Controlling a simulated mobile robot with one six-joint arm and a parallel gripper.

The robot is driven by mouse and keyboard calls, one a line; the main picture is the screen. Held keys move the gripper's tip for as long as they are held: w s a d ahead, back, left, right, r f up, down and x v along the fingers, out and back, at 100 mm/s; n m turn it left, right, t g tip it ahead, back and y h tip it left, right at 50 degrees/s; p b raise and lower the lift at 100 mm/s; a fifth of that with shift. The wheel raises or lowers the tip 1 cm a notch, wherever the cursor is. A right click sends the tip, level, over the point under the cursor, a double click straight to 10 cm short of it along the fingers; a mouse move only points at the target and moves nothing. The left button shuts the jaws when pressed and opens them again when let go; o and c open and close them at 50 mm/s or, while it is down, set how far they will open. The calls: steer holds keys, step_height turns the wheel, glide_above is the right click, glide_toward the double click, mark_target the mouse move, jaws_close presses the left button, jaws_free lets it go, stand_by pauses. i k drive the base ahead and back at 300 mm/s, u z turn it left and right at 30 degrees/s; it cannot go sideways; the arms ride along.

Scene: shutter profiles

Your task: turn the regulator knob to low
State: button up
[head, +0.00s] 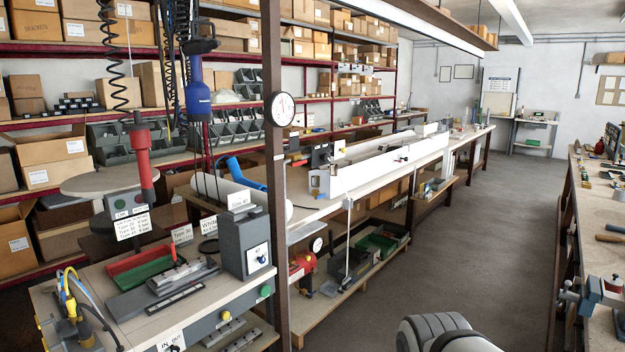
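A grey box (238,238) stands at the right end of the near left bench. Its white front plate (257,256) carries a small dark blue knob (262,259); its marks are too small to read. A round gauge (316,245) beside a red unit (301,264) sits below the long bench, behind the post. I cannot tell from this view which of these is the regulator, or how its knob is set. A light grey rounded part of my arm shows at the bottom edge, right of centre. My gripper is not in view.
A brown post (275,150) with a round dial (280,108) rises beside the grey box. A red tool (140,160) and a blue tool (197,95) hang over the near bench (95,275). The aisle floor (460,210) is clear; another bench (595,200) lines the right.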

mark_target(326, 158)
steer(key=u, duration=0.2)
steer(key=k, duration=0.75)
steer(key=z, duration=0.2)
steer(key=i, duration=0.75)
steer(key=z, duration=0.35)
steer(key=i, duration=2.15)
steer(key=u, duration=0.7)
